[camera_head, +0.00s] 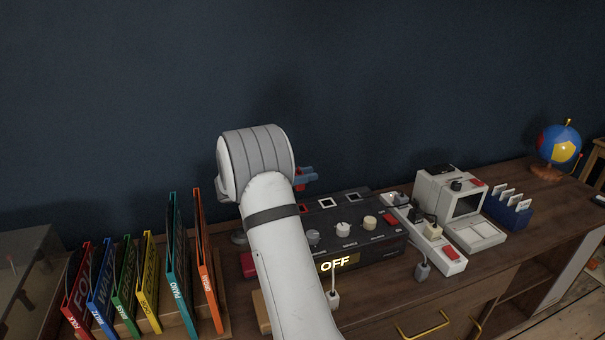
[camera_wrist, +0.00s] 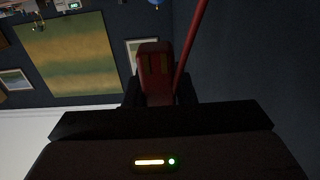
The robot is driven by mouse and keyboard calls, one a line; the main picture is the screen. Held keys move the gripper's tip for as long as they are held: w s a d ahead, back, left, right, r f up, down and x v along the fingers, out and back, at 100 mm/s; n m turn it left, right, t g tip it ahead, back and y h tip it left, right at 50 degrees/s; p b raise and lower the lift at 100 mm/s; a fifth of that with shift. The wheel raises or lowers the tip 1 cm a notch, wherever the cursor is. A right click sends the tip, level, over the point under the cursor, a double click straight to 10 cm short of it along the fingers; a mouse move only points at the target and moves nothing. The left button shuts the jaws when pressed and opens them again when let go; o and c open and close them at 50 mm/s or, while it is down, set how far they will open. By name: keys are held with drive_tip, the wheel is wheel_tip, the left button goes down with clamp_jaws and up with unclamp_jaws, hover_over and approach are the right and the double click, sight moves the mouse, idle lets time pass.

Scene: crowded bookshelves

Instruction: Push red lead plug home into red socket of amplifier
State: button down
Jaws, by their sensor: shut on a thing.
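The amplifier (camera_head: 375,248) is a dark box on the wooden cabinet, with knobs and a lit "OFF" display. A red-rimmed square socket (camera_head: 304,209) and two white-rimmed ones (camera_head: 327,202) show along its back top. My arm hides its left part. My gripper (camera_head: 307,177) shows only partly past my wrist, above the back of the amplifier and apart from the red socket. In the wrist view my gripper (camera_wrist: 157,90) is shut on the red plug (camera_wrist: 155,62); a red lead (camera_wrist: 190,45) runs up beside it.
Several coloured folders (camera_head: 180,265) stand at left. A white power strip (camera_head: 435,245) with plugs and a red switch lies right of the amplifier, near a small computer (camera_head: 460,207). A globe (camera_head: 559,145) stands at far right. The dark wall is behind.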

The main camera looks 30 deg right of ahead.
drive_tip(key=shift+a+r+p, duration=0.1)
drive_tip(key=shift+a+p, duration=0.05)
drive_tip(key=shift+p, duration=0.25)
drive_tip(key=shift+f+b, duration=1.25)
drive_tip(key=shift+f, duration=1.8)
drive_tip(key=shift+r+p, duration=0.1)
drive_tip(key=shift+p, duration=0.65)
drive_tip(key=shift+f+b, duration=0.5)
drive_tip(key=shift+f, duration=1.1)
drive_tip(key=c, duration=1.1)
unclamp_jaws()
